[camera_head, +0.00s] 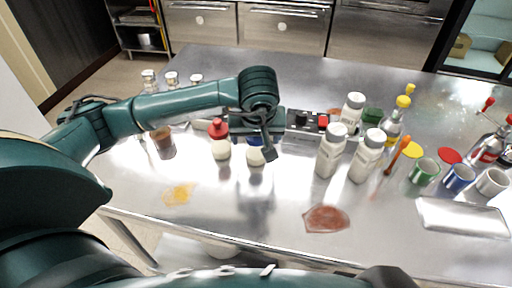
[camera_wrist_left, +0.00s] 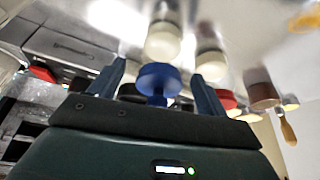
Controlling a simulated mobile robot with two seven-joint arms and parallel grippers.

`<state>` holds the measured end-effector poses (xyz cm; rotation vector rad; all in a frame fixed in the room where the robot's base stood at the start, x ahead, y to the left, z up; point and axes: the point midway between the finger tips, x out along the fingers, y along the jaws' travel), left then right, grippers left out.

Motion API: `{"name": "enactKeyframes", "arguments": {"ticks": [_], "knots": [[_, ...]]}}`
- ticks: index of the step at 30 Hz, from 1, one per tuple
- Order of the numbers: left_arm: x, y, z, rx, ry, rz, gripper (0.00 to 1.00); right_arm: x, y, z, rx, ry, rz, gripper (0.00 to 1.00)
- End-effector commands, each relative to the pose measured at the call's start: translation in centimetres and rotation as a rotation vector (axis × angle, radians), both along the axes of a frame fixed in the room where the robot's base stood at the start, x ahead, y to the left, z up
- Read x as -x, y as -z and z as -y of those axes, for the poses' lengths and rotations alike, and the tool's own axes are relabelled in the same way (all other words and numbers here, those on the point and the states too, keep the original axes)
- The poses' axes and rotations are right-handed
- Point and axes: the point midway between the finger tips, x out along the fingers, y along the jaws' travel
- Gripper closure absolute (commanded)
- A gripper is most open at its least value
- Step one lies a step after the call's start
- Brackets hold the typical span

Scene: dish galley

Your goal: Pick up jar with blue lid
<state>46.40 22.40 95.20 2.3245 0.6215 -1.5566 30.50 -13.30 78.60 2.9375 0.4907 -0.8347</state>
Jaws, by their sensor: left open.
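The jar with the blue lid has a pale cream body (camera_head: 255,157) and stands on the steel table, its lid mostly hidden by my left gripper in the head view. The blue lid (camera_wrist_left: 158,77) shows clearly in the left wrist view, with the jar's body (camera_wrist_left: 163,42) beyond it. My left gripper (camera_head: 262,143) is open over the jar. In the wrist view its two fingers (camera_wrist_left: 158,72) stand on either side of the lid, with gaps visible. My right gripper is not in view.
A similar jar with a red lid (camera_head: 220,147) stands close on the left, and a brown jar (camera_head: 163,143) further left. White bottles (camera_head: 331,152) stand to the right. Yellow (camera_head: 180,194) and red-brown (camera_head: 326,219) spills lie on the table (camera_head: 235,210) in front.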

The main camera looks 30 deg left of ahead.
Motion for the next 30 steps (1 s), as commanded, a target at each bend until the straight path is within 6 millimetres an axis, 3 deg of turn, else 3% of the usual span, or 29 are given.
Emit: {"name": "enactKeyframes", "arguments": {"ticks": [6, 13, 30], "knots": [[-0.8, 2.2, -0.4, 0.0, 0.0, -0.001, 0.23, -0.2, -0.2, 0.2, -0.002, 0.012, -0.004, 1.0], [-0.9, 2.3, -0.4, 0.001, 0.0, 0.0, 0.23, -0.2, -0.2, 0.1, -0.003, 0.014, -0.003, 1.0], [-0.9, 2.3, -0.4, 0.001, 0.0, 0.0, 0.69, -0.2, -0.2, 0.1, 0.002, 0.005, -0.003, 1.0]]}}
